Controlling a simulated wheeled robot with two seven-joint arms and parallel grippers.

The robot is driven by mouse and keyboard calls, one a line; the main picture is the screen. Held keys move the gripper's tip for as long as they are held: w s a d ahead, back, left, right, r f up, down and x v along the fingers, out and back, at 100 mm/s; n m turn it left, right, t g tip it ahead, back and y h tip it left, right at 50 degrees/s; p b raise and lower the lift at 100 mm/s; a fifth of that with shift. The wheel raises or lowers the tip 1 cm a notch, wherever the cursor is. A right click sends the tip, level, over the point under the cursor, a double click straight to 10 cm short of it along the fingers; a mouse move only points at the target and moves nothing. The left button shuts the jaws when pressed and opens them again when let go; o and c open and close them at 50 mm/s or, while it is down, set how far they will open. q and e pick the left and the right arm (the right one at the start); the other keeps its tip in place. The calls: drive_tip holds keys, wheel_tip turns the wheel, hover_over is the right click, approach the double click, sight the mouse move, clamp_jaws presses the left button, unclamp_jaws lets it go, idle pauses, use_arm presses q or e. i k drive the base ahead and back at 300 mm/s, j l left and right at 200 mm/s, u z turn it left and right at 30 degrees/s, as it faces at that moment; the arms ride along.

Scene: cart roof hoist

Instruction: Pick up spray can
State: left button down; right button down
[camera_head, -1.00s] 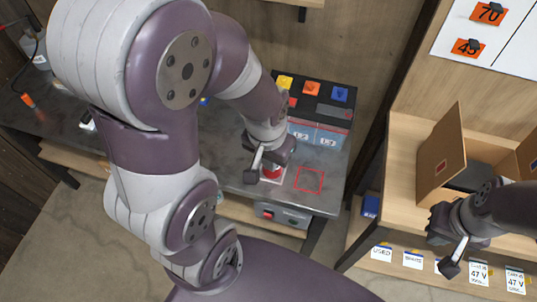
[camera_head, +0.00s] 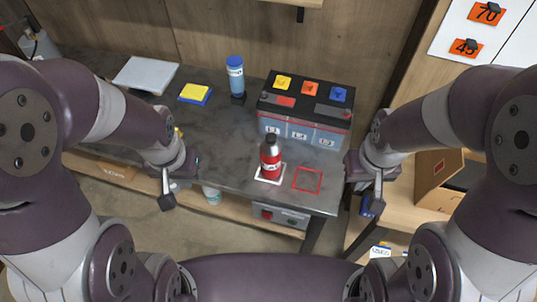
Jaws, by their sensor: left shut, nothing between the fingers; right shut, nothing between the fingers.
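A red can with a dark grey top (camera_head: 270,157), which looks like the spray can, stands upright in a white outlined square near the front edge of the dark workbench (camera_head: 222,150). My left gripper (camera_head: 167,198) is shut and empty at the bench's front edge, well left of the can. My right gripper (camera_head: 376,202) is shut and empty beyond the bench's right end, apart from the can. Neither gripper touches it.
A battery block (camera_head: 304,112) with coloured tags stands behind the can. An empty red outlined square (camera_head: 308,180) lies right of it. A blue cylinder (camera_head: 235,77) and yellow and blue pads (camera_head: 194,93) are further back. An open cardboard box (camera_head: 437,180) stands right.

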sight(271, 156)
drive_tip(key=i+j+z, duration=0.15)
drive_tip(key=j, duration=0.25)
drive_tip(key=i+j+z, duration=0.15)
drive_tip(key=j, duration=0.25)
drive_tip(key=i+j+z, duration=0.2)
drive_tip(key=j, duration=0.2)
drive_tip(key=z, duration=1.15)
